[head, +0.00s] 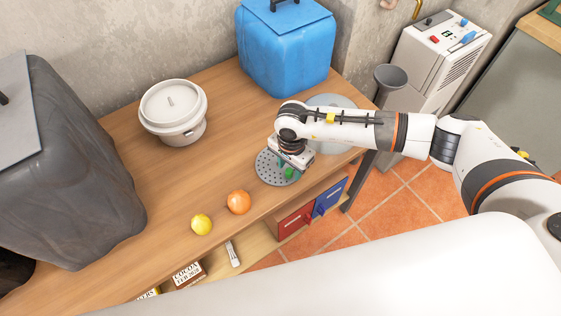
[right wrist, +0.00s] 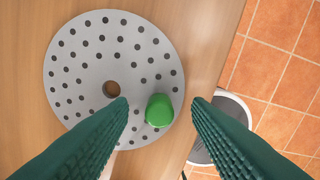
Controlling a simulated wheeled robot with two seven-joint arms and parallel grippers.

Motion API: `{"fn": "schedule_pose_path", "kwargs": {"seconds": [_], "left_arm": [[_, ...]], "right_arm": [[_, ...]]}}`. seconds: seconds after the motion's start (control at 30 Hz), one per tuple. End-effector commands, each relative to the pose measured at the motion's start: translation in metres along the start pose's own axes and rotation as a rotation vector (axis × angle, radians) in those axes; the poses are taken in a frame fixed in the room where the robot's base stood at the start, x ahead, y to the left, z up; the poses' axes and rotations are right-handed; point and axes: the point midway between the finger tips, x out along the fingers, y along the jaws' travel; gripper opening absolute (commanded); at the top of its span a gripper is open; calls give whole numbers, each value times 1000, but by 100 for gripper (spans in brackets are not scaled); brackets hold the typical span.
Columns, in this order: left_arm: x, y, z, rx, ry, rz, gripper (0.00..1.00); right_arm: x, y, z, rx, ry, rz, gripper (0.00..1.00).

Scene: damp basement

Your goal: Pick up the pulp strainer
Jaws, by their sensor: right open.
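The pulp strainer is a flat grey perforated disc (head: 267,168) lying on the wooden worktop near its front edge. It has a bright green knob (right wrist: 159,110) towards its rim and a round hole nearer its middle, as the right wrist view of the disc (right wrist: 95,60) shows. My right gripper (head: 287,172) is over the strainer, pointing down. Its dark green fingers (right wrist: 160,104) are open, with the knob showing between them and a gap on both sides. Whether the fingertips are down at knob height I cannot tell. My left gripper is not in view.
An orange (head: 239,202) and a lemon (head: 201,224) lie left of the strainer. A white lidded bucket (head: 173,108) and a blue container (head: 286,50) stand behind. A grey round thing (head: 338,102) is partly behind my arm. Red (head: 296,219) and blue (head: 329,196) drawer fronts are below.

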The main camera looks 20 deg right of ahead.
Motion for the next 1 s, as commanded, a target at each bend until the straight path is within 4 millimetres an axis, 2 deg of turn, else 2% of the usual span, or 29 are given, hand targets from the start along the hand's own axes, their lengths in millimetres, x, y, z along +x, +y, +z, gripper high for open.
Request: {"fn": "schedule_pose_path", "kwargs": {"seconds": [0.13, 0.37, 0.63, 0.87, 1.0], "left_arm": [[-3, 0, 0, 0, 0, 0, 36], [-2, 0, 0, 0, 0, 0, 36], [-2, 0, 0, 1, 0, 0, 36], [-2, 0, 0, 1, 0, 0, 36], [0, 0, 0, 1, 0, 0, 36]], "right_arm": [[13, 0, 0, 1, 0, 0, 45], [15, 0, 0, 0, 0, 1, 45], [14, 0, 0, 0, 0, 1, 2], [14, 1, 0, 0, 0, 2, 0], [6, 1, 0, 0, -1, 4, 0]]}}
